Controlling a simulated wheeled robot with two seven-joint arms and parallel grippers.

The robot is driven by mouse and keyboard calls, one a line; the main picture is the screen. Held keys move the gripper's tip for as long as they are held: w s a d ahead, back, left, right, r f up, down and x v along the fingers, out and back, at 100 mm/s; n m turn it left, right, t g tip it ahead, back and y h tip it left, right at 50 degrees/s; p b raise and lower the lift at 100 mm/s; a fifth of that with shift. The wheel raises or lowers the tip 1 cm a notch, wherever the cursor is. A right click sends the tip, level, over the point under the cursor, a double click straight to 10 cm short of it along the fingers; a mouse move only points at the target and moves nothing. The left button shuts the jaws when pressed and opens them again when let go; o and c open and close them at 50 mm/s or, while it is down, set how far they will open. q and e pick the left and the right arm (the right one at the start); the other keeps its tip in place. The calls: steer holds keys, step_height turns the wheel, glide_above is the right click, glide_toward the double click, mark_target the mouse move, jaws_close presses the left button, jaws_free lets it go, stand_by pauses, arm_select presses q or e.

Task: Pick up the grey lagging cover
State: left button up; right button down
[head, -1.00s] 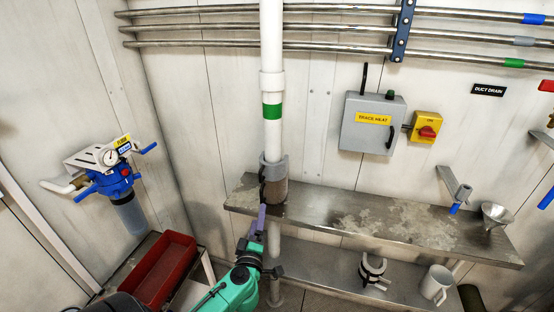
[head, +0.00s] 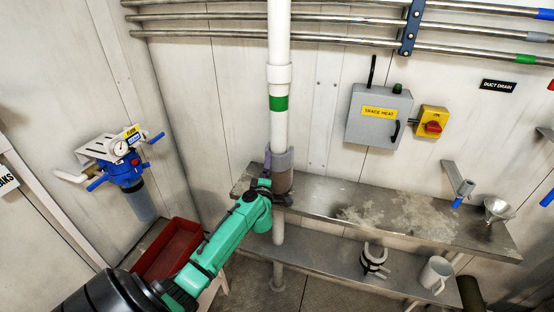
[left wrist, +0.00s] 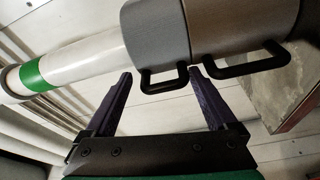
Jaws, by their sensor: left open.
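A grey lagging cover (head: 283,160) wraps the white vertical pipe, just above a brown sleeve (head: 283,183) at the shelf's left end. In the left wrist view, the grey cover (left wrist: 157,33) has a black loop handle (left wrist: 165,88), and the brown sleeve (left wrist: 225,28) beside it has another. My left gripper (left wrist: 160,75) is open, its purple fingers on either side of the grey cover's handle and not closed on it. In the head view, the left gripper (head: 273,180) is at the sleeves, partly hidden by my green arm. My right gripper is not in view.
The steel shelf (head: 400,212) runs right from the pipe, with a funnel (head: 496,209) at its far end. A C-shaped clamp-like piece (head: 374,257) and a white mug (head: 435,271) stand on the lower shelf. A red bin (head: 170,250) is at the left.

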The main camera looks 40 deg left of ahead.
arm_select(q)
steer(key=shift+s, duration=0.1)
jaws_close()
steer(key=shift+r, duration=0.15)
